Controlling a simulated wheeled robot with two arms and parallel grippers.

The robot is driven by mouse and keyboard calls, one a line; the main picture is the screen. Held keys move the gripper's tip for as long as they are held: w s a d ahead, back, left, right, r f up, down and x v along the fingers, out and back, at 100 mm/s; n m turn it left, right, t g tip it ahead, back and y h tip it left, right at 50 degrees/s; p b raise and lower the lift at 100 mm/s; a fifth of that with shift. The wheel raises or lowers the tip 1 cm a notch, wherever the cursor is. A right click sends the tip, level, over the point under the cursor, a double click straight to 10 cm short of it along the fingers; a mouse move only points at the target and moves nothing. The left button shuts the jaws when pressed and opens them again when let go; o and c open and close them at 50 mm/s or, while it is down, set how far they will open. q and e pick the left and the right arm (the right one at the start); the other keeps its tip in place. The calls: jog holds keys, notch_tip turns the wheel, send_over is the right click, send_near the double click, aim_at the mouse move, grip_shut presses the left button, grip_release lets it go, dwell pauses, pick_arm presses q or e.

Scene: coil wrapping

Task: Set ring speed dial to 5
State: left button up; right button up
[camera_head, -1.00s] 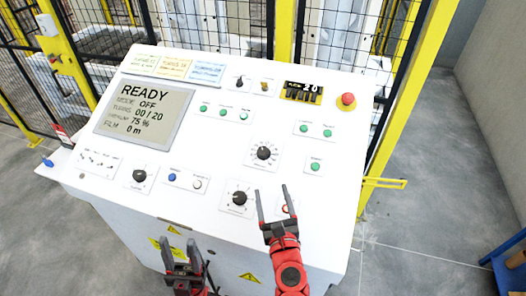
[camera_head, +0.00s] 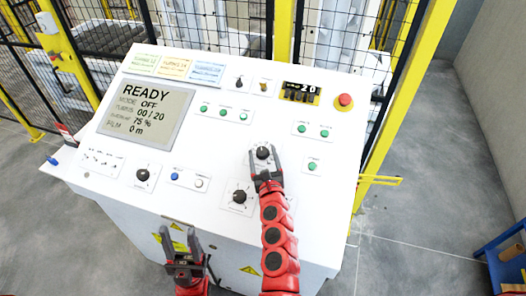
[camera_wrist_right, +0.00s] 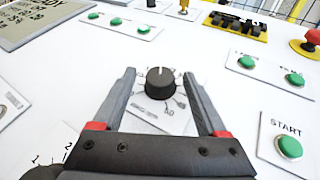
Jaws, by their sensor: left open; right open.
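A black dial (camera_head: 263,152) with a white pointer sits on a white scale plate at the panel's middle right. In the right wrist view this dial (camera_wrist_right: 160,83) has its pointer toward the top; its label is too blurred to read. My right gripper (camera_head: 264,157) is open, with its fingers on either side of the dial; contact is not visible. A second numbered dial (camera_head: 239,196) lies below and left, partly cut off in the right wrist view (camera_wrist_right: 44,172). I cannot read which is the ring speed dial. My left gripper (camera_head: 184,237) is open and empty at the panel's front edge.
The sloped white panel carries a screen (camera_head: 141,113) reading READY, another black knob (camera_head: 142,175), a green START button (camera_wrist_right: 289,147) and a red emergency button (camera_head: 344,101). A yellow-framed mesh fence stands behind.

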jog(key=shift+w, duration=0.3)
grip_shut()
dwell(0.3)
jog(key=shift+f, duration=0.1)
